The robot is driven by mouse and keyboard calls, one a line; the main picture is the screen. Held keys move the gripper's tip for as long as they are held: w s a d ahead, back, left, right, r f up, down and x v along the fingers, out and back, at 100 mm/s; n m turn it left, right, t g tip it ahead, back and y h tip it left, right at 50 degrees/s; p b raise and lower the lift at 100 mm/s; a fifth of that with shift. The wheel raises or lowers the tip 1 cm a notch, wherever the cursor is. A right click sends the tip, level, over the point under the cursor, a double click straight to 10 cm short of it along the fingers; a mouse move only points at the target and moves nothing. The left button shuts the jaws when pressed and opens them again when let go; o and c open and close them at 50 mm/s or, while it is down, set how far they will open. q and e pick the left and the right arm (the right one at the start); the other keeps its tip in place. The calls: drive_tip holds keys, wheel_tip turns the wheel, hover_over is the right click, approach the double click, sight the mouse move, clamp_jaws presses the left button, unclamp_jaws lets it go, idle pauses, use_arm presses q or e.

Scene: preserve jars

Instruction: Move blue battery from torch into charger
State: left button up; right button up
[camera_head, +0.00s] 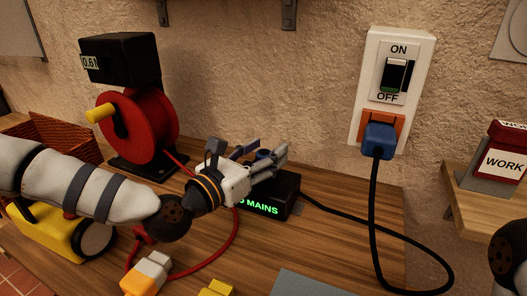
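The black charger (286,196) stands on the wooden bench, with green lit letters on its front; "MAINS" is readable and the start is hidden. My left gripper (265,157) is over the charger's top, its grey fingers pointing right and spread apart. A dark, bluish round piece (264,154) shows between the fingers; I cannot tell whether it is the blue battery or part of the charger, or whether the fingers touch it. A yellow body with a round dark end (52,232), possibly the torch, is partly behind my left arm. My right gripper is out of view.
A red cable reel (145,130) stands at the back left. A wall switch (395,75) marked ON and OFF has a blue plug (379,140) below it, its black cable looping over the bench.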

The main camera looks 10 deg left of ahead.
use_arm(q)
drive_tip(key=v, duration=1.2)
